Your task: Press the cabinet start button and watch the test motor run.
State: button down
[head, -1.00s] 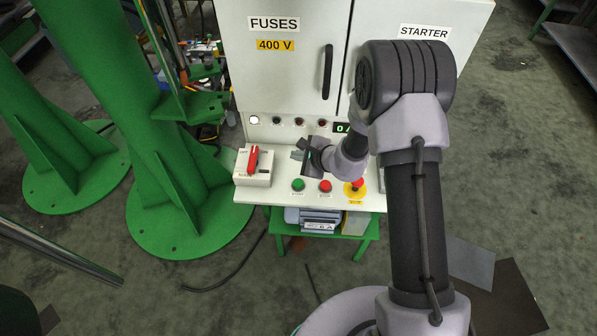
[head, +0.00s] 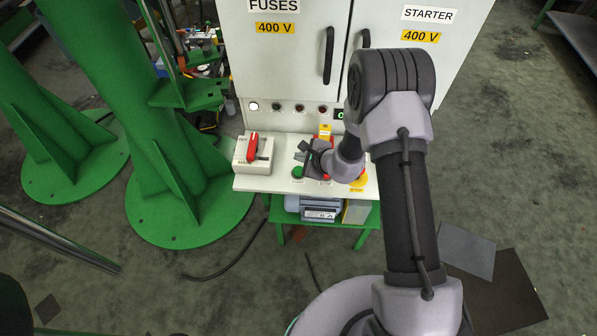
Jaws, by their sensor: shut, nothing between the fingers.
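The white cabinet (head: 290,70) stands ahead, with a sloping control panel at its foot. The green start button (head: 297,172) shows on the panel. My gripper (head: 306,152) is shut and empty, close above and just behind the green button; whether it touches the panel cannot be told.
A red rotary switch (head: 252,148) on a white box is at the panel's left. One lamp (head: 253,106) glows white; the others look dark. A green display is partly hidden by my arm. Green columns (head: 165,190) stand left. A black cable (head: 225,265) lies on the floor.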

aim_at(297, 168)
jog(key=shift+f+b, duration=1.55)
jog(key=shift+f, duration=0.65)
jog(key=shift+f+b, duration=0.5)
jog(key=shift+b, duration=0.15)
jog(key=shift+f+b, duration=0.8)
jog(key=shift+b, duration=0.05)
dwell(0.7)
dwell(0.3)
jog(key=shift+r+p, duration=0.75)
jog(key=shift+r, duration=0.55)
jog(key=shift+r+p, duration=1.4)
jog(key=shift+r, duration=1.1)
